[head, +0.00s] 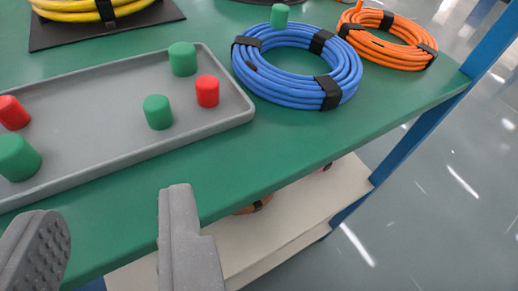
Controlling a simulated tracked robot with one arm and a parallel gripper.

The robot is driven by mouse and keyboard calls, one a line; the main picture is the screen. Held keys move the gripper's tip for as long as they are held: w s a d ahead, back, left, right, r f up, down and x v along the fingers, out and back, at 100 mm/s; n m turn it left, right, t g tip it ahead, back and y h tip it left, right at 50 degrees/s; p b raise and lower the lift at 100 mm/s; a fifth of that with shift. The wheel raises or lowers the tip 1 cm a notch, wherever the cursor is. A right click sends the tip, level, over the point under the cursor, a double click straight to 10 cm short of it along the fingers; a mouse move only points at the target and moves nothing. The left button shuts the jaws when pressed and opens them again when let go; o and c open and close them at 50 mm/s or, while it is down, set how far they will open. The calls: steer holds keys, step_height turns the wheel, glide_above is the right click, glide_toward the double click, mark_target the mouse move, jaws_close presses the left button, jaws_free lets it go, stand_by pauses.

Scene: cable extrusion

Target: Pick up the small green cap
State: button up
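Several green caps are in view. A small green cap (158,112) stands upright in the grey tray (85,128), left of a small red cap (207,91). A larger green cap (183,58) stands by the tray's far edge, and another large green cap (17,158) is at the left. A further green cap (280,16) shows at the far edge of the blue cable coil; whether it touches the coil is unclear. My gripper (112,204) is open and empty, its two fingers at the bottom left, nearer the camera than the tray.
A blue cable coil (297,90) and an orange coil (392,47) lie right of the tray on the green tabletop (255,160). A yellow coil (85,12) sits at the back left. A second red cap (12,112) is in the tray. The table edge drops to a lower shelf (300,210).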

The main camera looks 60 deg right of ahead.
steer(key=f, duration=0.1)
steer(key=b, duration=0.2)
glide_toward(162, 136)
steer(key=w+d, duration=0.1)
steer(key=w+d+r, duration=0.1)
steer(key=w, duration=0.1)
steer(key=shift+r, duration=0.1)
steer(key=shift+b+x, duration=0.9)
steer(key=shift+x, duration=2.2)
steer(key=shift+a, duration=0.1)
jaws_close()
